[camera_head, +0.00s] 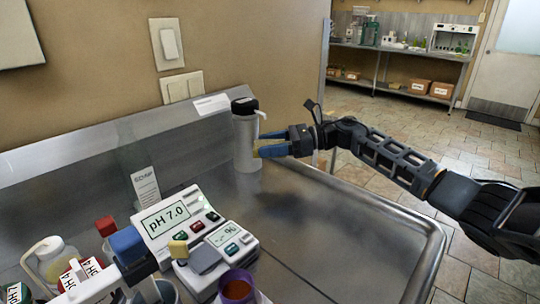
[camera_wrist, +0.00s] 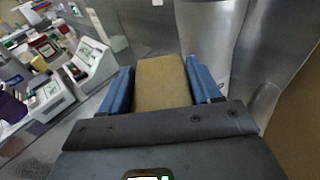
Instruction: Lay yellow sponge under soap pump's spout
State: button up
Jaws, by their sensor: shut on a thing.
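The soap pump (camera_head: 246,140) is a pale grey cylinder with a black top and a short white spout (camera_head: 262,115) that points to the right. It stands upright on the metal counter near the back wall. My gripper (camera_head: 268,148) is shut on the yellow sponge (camera_wrist: 161,82), which sits between its blue fingers in the wrist view. In the head view only a small part of the sponge shows, beside the pump's right side and below the spout. The sponge is held above the counter. I cannot tell whether it touches the pump.
The counter's right front is clear. A raised rim runs along its right edge.

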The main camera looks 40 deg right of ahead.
notch_tip(320, 180, down, 4)
jog(key=shift+r+p, duration=0.15)
jog(key=shift+p, duration=0.15)
jog(key=shift+f+b, duration=0.35)
jog(key=shift+b, duration=0.25)
jog(key=o, duration=0.7)
jog(key=shift+o, duration=0.2)
jog(key=shift+r, duration=0.15)
jog(key=shift+r+p, duration=0.25)
jog(key=shift+p, duration=0.3)
jog(key=shift+s+d+r, duration=0.1)
jog(key=shift+s+d, duration=0.05)
jog(key=shift+d, duration=0.05)
jog(key=b+v, duration=0.2)
jog(key=v, duration=0.9)
jog(key=shift+s+d, duration=0.2)
jog(key=shift+s, duration=0.05)
